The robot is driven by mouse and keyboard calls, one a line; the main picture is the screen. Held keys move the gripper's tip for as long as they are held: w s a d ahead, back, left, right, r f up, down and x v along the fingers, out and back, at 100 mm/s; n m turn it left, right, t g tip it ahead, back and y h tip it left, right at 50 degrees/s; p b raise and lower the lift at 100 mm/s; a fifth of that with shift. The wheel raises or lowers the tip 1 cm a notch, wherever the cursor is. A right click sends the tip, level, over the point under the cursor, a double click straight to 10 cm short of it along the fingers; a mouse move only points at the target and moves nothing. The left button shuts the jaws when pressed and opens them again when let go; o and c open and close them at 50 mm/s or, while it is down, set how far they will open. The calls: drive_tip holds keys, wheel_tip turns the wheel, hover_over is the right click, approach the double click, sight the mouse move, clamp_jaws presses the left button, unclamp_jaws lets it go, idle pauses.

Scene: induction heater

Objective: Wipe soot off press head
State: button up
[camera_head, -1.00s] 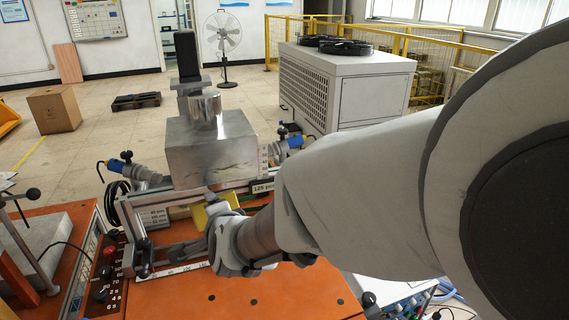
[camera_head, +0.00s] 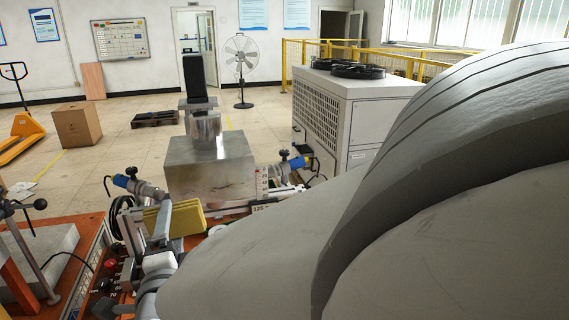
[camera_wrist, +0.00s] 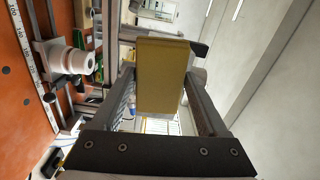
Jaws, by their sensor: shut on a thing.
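The press head is a shiny metal block (camera_head: 210,168) with a cylinder on top, in the middle left of the head view. No soot stands out clearly on its front face now. My gripper (camera_head: 163,222) is shut on a yellow sponge (camera_head: 186,219), just below and in front of the block's lower left. The sponge appears apart from the block, but the contact is hard to judge. In the wrist view the sponge (camera_wrist: 162,75) sits between both fingers. My arm hides much of the bench on the right.
Blue-ended clamps (camera_head: 137,186) flank the block on the left and right (camera_head: 290,163). A control panel with a red knob (camera_head: 112,250) is at the lower left. A white fan unit (camera_head: 350,115) stands behind on the right. A white fitting (camera_wrist: 70,61) is near the sponge.

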sight(175, 195)
drive_tip(key=shift+p+x, duration=0.55)
drive_tip(key=shift+x, duration=2.35)
drive_tip(key=shift+b+x, duration=0.55)
drive_tip(key=shift+x, duration=0.45)
drive_tip(key=shift+f, duration=0.1)
